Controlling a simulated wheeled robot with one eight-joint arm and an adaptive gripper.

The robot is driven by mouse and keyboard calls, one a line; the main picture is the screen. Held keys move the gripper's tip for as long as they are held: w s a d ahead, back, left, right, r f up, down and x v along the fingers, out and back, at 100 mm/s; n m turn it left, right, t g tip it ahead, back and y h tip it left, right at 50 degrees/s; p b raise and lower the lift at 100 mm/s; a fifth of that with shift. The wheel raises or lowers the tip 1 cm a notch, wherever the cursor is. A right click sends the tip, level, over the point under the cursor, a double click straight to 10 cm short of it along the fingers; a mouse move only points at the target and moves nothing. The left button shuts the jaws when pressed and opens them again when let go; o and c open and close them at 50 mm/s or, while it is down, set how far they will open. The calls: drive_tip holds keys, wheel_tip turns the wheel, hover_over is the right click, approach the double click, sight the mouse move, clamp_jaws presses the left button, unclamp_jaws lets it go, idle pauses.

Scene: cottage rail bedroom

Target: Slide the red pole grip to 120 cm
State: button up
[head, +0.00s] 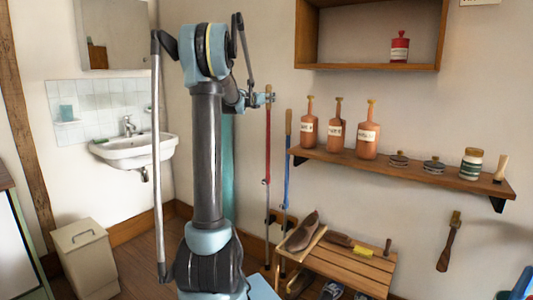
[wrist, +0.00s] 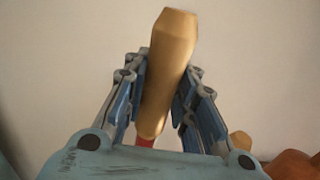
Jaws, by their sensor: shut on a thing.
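The red pole (head: 267,145) stands nearly upright by the back wall, right of my arm in the head view. Its tan wooden grip (wrist: 168,65) fills the middle of the wrist view, tilted slightly, with a bit of red below it. My gripper (head: 268,98) is shut on this grip, with blue finger pads (wrist: 140,84) on both sides. A small collar (head: 266,182) shows lower on the pole, above a thinner section. No centimetre marks are readable.
A blue pole (head: 287,165) with a wooden grip stands close to the right. A shelf (head: 430,175) with bottles and jars is on the right wall. A slatted bench (head: 350,266) with a shoe and brush stands below. A sink (head: 135,152) and bin (head: 85,255) are left.

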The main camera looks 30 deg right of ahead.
sight(267, 91)
drive_tip(key=shift+r, duration=1.6)
drive_tip(key=o, duration=1.2)
drive_tip(key=shift+o, duration=0.2)
drive_tip(key=v, duration=1)
